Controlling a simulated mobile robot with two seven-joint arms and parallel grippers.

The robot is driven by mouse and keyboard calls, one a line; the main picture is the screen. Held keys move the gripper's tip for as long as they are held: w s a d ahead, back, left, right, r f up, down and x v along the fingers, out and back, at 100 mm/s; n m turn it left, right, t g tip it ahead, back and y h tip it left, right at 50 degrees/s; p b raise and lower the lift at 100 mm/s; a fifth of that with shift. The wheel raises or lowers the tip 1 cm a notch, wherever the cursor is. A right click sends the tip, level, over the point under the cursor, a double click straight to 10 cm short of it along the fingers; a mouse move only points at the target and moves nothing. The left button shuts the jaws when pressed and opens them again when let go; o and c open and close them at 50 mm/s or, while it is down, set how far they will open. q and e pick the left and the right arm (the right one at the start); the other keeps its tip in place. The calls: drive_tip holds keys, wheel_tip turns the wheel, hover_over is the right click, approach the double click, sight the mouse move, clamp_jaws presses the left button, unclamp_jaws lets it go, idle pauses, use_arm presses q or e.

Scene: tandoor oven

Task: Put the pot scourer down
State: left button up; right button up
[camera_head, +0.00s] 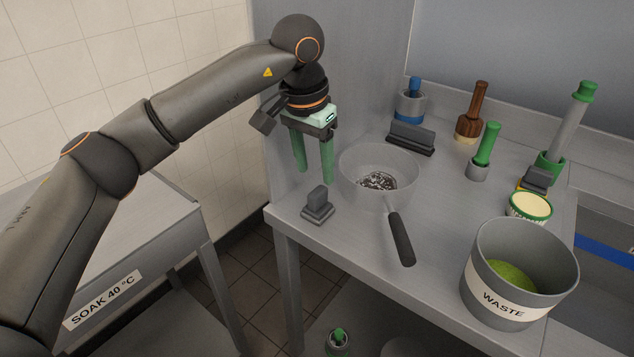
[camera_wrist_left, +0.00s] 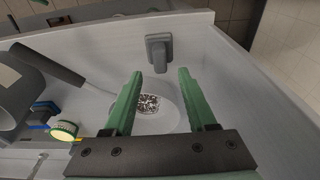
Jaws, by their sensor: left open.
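The pot scourer appears to be the tangle of shiny metal wire (camera_head: 377,181) lying in the bottom of a pale round pan (camera_head: 352,192) with a dark handle. The wire tangle also shows in the left wrist view (camera_wrist_left: 149,103), between my open fingers. My left gripper (camera_head: 313,173) has green fingers, spread apart and empty, pointing down just left of the pan in the head view. The fingers are clear of the pan and the scourer. My right gripper is in neither view.
A small grey block with a grip (camera_head: 318,207) stands at the counter's front left. Right of the pan are a waste bin (camera_head: 488,290), a tub with a pale top (camera_head: 530,206) and a green-handled tool (camera_head: 486,150). More tools stand behind. A soak unit (camera_head: 150,240) is at left.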

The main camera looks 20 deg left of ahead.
sight(312, 196)
use_arm(q)
drive_tip(key=r, duration=0.5)
drive_tip(key=shift+s+a+r, duration=0.1)
drive_tip(key=shift+s+r, duration=0.1)
drive_tip(key=shift+s, duration=0.2)
